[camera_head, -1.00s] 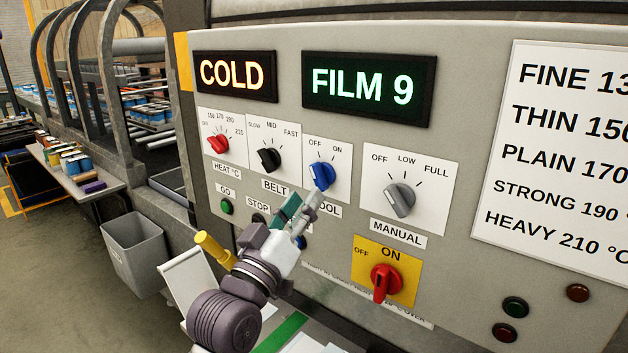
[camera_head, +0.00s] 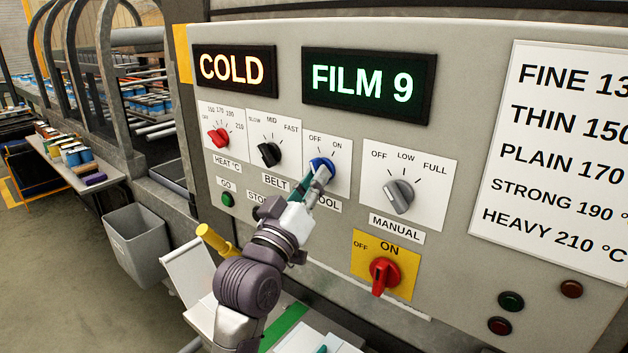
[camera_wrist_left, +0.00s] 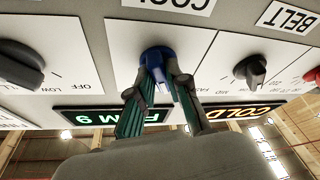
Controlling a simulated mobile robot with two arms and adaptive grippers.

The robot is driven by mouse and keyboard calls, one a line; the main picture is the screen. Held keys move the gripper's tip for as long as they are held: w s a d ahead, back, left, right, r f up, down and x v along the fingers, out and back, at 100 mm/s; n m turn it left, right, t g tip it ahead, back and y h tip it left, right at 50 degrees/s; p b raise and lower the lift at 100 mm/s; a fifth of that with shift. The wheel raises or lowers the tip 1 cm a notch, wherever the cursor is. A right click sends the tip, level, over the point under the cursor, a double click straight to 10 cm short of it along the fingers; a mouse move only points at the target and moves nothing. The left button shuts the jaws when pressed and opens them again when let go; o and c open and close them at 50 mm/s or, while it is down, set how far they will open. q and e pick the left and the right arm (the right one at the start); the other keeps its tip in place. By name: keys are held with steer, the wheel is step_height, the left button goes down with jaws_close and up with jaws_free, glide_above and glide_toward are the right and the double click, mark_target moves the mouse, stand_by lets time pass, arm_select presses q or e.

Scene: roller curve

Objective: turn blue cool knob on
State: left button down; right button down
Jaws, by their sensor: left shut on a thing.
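The blue cool knob (camera_head: 322,165) sits on a white plate marked OFF and ON on the grey control panel. My left gripper (camera_head: 317,179) reaches up to it from below, and its fingers cover part of the knob. In the left wrist view the blue knob (camera_wrist_left: 157,62) lies between the two fingertips (camera_wrist_left: 160,80), and the gripper is shut on it. Which mark the knob points to is hard to tell behind the fingers. My right gripper is in neither view.
A red heat knob (camera_head: 218,139), a black belt knob (camera_head: 270,155) and a grey manual knob (camera_head: 400,196) surround the blue one. A red switch (camera_head: 384,275) on a yellow plate is below. A grey bin (camera_head: 137,246) stands left. The displays read COLD and FILM 9.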

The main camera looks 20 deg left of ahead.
arm_select(q)
steer(key=shift+m, duration=0.4)
steer(key=m+h, duration=0.2)
steer(key=m, duration=0.2)
steer(key=m+g+h+b, duration=0.1)
steer(key=m+h, duration=0.1)
steer(key=m, duration=0.3)
steer(key=m+g+h, duration=0.1)
steer(key=m+h, duration=0.2)
steer(key=m, duration=0.1)
steer(key=shift+w+a+m, duration=0.1)
steer(key=shift+a+m, duration=0.2)
steer(key=shift+a, duration=0.05)
steer(key=shift+m+g, duration=0.3)
steer(key=c, duration=1.1)
jaws_free()
